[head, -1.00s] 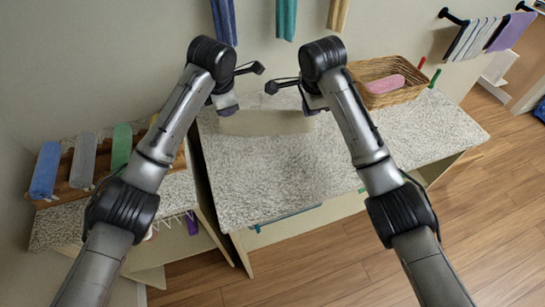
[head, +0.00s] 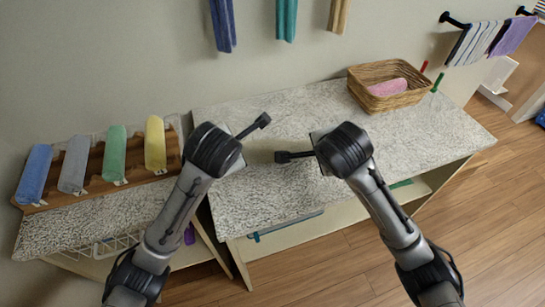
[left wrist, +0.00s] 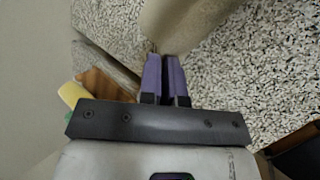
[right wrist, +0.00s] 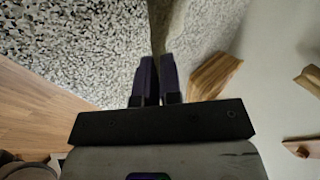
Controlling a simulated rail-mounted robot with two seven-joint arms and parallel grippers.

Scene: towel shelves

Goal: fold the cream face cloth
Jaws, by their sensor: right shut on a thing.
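The cream face cloth shows at the top of the left wrist view (left wrist: 195,22), hanging or lying just beyond the fingertips. In the right wrist view it is a narrow strip (right wrist: 164,18) running down to the fingertips. My right gripper (right wrist: 157,62) is shut on its edge. My left gripper (left wrist: 166,62) has its fingers close together at the cloth; whether they pinch it is unclear.
A wicker basket (head: 375,105) with a pink rolled towel (head: 388,87) stands at the counter's back right. A wooden rack (head: 95,187) with several rolled towels is at left. Towels hang on the wall above. The counter's right part is clear.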

